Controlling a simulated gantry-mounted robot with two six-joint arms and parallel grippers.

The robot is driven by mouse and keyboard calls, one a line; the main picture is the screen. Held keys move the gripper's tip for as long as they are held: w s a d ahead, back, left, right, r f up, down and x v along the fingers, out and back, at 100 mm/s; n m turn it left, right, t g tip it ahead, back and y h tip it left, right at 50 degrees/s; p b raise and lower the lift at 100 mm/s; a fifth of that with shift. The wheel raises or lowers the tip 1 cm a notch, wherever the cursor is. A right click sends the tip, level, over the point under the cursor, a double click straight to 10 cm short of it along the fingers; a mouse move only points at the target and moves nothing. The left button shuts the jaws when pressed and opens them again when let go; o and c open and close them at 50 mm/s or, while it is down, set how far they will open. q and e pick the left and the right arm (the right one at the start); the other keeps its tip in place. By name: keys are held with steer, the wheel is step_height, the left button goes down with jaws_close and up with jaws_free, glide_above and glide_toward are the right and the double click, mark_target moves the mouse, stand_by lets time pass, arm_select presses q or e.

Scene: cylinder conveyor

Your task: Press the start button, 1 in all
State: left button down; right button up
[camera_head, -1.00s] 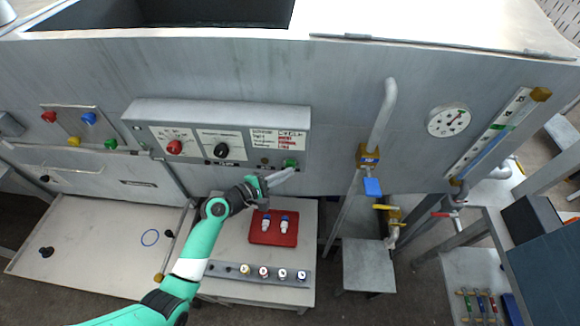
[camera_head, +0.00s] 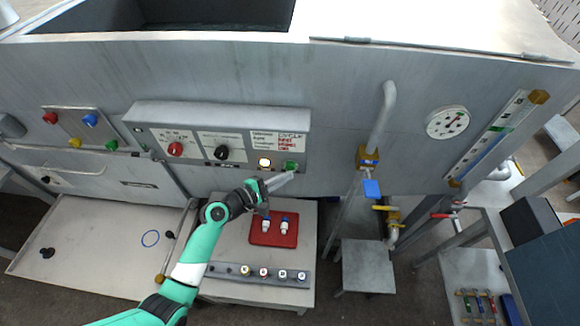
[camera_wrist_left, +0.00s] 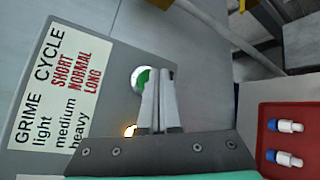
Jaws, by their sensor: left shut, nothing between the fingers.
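The green button (camera_head: 291,164) sits at the right end of the control panel on the machine's front. It also shows in the left wrist view (camera_wrist_left: 142,78), partly covered by my fingers. My left gripper (camera_head: 289,177) is shut and empty, its fingertips just below the green button in the head view. In the left wrist view the closed fingers (camera_wrist_left: 162,80) lie beside and over the button's edge; I cannot tell whether they touch it. An amber lamp (camera_head: 264,162) left of the button is lit. My right gripper is not in view.
The panel also has a red knob (camera_head: 176,149) and a black knob (camera_head: 222,152). Below, a red tray (camera_head: 259,238) holds two blue-and-white cylinders. A grey pipe with a blue-handled valve (camera_head: 372,188) stands to the right.

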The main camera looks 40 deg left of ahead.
arm_select(q)
steer(key=shift+s+d, duration=0.15)
steer(key=shift+s, duration=0.05)
steer(key=shift+s+d+p, duration=1.25)
steer(key=shift+s+d, duration=0.35)
steer(key=shift+s, duration=0.3)
